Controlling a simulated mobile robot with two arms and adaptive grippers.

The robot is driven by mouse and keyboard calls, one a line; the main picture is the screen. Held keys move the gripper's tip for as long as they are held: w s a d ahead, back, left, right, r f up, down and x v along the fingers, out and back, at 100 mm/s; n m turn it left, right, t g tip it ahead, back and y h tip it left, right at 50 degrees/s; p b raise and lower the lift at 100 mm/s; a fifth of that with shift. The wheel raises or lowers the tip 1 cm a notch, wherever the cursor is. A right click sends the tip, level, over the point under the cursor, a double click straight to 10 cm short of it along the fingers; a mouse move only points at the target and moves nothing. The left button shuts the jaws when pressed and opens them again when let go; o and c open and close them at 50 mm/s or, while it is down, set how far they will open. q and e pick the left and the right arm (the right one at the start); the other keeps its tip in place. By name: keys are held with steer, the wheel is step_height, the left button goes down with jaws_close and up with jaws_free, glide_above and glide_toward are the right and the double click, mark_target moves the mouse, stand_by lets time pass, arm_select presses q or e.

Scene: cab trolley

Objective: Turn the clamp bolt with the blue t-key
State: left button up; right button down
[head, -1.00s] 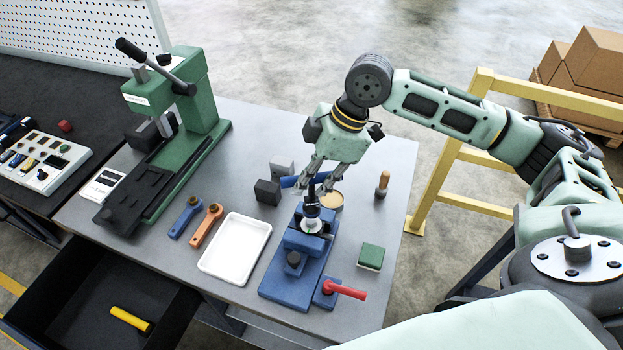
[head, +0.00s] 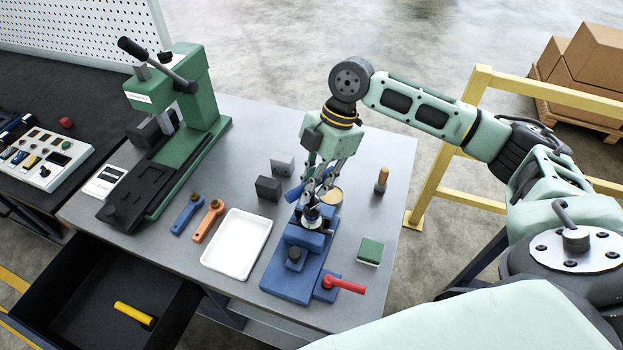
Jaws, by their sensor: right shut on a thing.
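The blue t-key (head: 293,193) is held in my right gripper (head: 318,187), whose fingers are shut around its handle. The handle's blue bar sticks out to the left of the fingers. The key stands over the clamp bolt (head: 311,213), at the top of the blue clamp fixture (head: 290,284). The fingers hide much of the key and the bolt's head, so I cannot tell how fully the key sits on the bolt. My left gripper is not in view.
A red lever (head: 345,285) sits at the fixture's front right. A white tray (head: 237,262), orange wrench (head: 208,219) and blue wrench (head: 186,215) lie to the left. A green block (head: 370,251) and a wooden-handled tool (head: 381,181) stand right. A green press (head: 195,105) stands left.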

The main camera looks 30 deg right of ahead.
mark_target(312, 199)
steer(key=shift+r+n+p, duration=0.2)
steer(key=shift+n+p, duration=0.1)
steer(key=shift+n, duration=0.3)
steer(key=n+g, duration=0.1)
steer(key=n, duration=0.1)
steer(key=shift+f+n, duration=0.1)
steer(key=shift+n, duration=0.2)
steer(key=n+g+h, duration=0.1)
steer(key=n, duration=0.2)
steer(key=shift+p, duration=0.3)
steer(key=n+h, duration=0.1)
steer(key=n, duration=0.2)
steer(key=shift+g, duration=0.4)
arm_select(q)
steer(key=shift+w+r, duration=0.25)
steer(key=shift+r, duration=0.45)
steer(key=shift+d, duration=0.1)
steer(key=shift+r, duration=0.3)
arm_select(e)
steer(key=shift+w+a, duration=0.1)
arm_select(q)
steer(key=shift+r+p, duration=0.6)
steer(key=shift+p, duration=0.2)
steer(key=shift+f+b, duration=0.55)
arm_select(e)
steer(key=shift+f, duration=1.45)
